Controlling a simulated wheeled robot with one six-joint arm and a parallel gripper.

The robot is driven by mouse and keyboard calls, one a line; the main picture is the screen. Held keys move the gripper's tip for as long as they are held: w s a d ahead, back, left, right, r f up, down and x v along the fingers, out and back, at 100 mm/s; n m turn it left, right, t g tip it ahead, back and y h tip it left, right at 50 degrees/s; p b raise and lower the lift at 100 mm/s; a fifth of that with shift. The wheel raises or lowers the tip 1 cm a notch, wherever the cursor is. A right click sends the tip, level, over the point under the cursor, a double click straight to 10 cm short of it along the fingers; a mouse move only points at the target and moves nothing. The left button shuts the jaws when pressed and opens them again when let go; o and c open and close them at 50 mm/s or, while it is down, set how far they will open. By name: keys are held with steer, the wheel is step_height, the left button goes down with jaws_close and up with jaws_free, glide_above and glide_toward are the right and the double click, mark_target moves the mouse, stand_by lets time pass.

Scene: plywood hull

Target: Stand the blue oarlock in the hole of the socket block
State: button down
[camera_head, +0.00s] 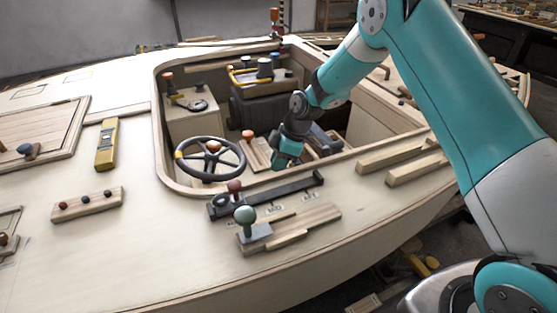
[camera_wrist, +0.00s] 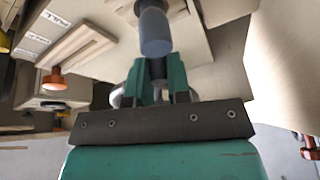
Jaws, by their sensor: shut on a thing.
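My gripper (camera_head: 283,164) is inside the cockpit opening, low and to the right of the steering wheel in the head view. In the wrist view my gripper (camera_wrist: 160,82) has its teal fingers shut on a blue-grey cylindrical piece, which I take to be the blue oarlock (camera_wrist: 155,30). Its shaft extends away from the fingers toward the top of the picture. Pale rounded parts show behind the fingers, but I cannot tell whether they belong to it. In the head view the held piece is too small to make out. I cannot identify the socket block or its hole for certain.
A steering wheel (camera_head: 210,158) and an orange-knobbed board (camera_head: 257,153) are near my gripper. A dark lever rail (camera_head: 290,191) and a green-knobbed block (camera_head: 255,232) lie on the near deck. Wooden strips (camera_head: 400,160) lie to the right. The left deck holds a yellow tool (camera_head: 107,145).

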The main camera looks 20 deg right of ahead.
steer(key=shift+f, duration=0.3)
steer(key=c, duration=1)
jaws_free()
steer(key=v, duration=1.7)
steer(key=shift+r, duration=0.3)
steer(key=s+a+r+m+p, duration=0.2)
steer(key=s+a+r+p, duration=0.15)
steer(key=s+r, duration=0.45)
steer(key=s+a+r+m+p, duration=0.25)
steer(key=s+a+r, duration=0.25)
steer(key=s+r, duration=0.3)
steer(key=s+r+m+p, duration=0.3)
steer(key=s+p, duration=0.1)
steer(key=s, duration=1.2)
steer(key=shift+s+a+m+p, duration=0.3)
steer(key=shift+s+a+m, duration=0.05)
